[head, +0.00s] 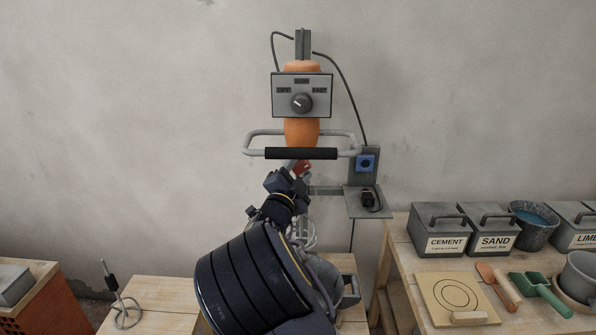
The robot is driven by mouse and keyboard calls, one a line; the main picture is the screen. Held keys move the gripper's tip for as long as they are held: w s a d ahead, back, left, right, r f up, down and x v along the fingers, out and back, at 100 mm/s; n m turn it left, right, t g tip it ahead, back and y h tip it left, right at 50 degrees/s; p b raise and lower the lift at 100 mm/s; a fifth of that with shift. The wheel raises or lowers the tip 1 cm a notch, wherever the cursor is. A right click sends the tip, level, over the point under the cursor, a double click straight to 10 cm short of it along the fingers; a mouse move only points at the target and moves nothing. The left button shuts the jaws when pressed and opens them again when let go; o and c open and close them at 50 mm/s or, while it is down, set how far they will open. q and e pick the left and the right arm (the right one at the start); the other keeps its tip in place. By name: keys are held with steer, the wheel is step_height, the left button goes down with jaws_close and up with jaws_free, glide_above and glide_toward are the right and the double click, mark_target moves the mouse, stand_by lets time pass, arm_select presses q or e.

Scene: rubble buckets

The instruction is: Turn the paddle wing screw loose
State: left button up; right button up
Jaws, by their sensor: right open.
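The mixer (302,131) has an orange body, a grey control box and a looped handle with a black grip, and stands upright against the wall. Pale wire loops (305,234), apparently the mixer's paddle, hang below, partly hidden by my right arm. My left gripper is not in view.
A grey bucket (351,290) is partly hidden behind my arm. A loose paddle (116,289) lies on the left wooden table (165,291). The right table (408,262) holds cement (441,243) and sand (495,245) boxes, a blue-filled bucket (534,225) and hand tools.

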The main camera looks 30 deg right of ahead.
steer(key=c, duration=0.9)
steer(key=shift+c, duration=0.2)
steer(key=shift+s+d+f+n+t+b, duration=0.15)
steer(key=shift+n+t+b, duration=0.2)
steer(key=shift+n+b, duration=0.35)
steer(key=shift+w+a+f+n+t+b, duration=0.1)
steer(key=shift+n+t+b, duration=0.3)
steer(key=shift+n, duration=0.5)
steer(key=n+t+b, duration=0.1)
steer(key=n, duration=0.1)
steer(key=n+t+y+b, duration=0.1)
steer(key=n, duration=0.1)
steer(key=shift+s+d+n, duration=0.15)
steer(key=shift+n, duration=0.25)
steer(key=shift+c, duration=0.2)
steer(key=n+t+y, duration=0.1)
steer(key=n, duration=0.1)
steer(key=n+t+y+b, duration=0.1)
steer(key=n, duration=0.2)
steer(key=shift+d, duration=0.1)
steer(key=shift+s+d+r+n+t+y+b, duration=0.1)
steer(key=shift+n+t+y+b, duration=0.35)
steer(key=shift+n, duration=0.75)
steer(key=shift+r+n+t+y, duration=0.1)
steer(key=shift+n+t+y, duration=0.1)
steer(key=shift+n+y, duration=0.75)
steer(key=shift+r+n, duration=0.1)
steer(key=shift+n, duration=0.45)
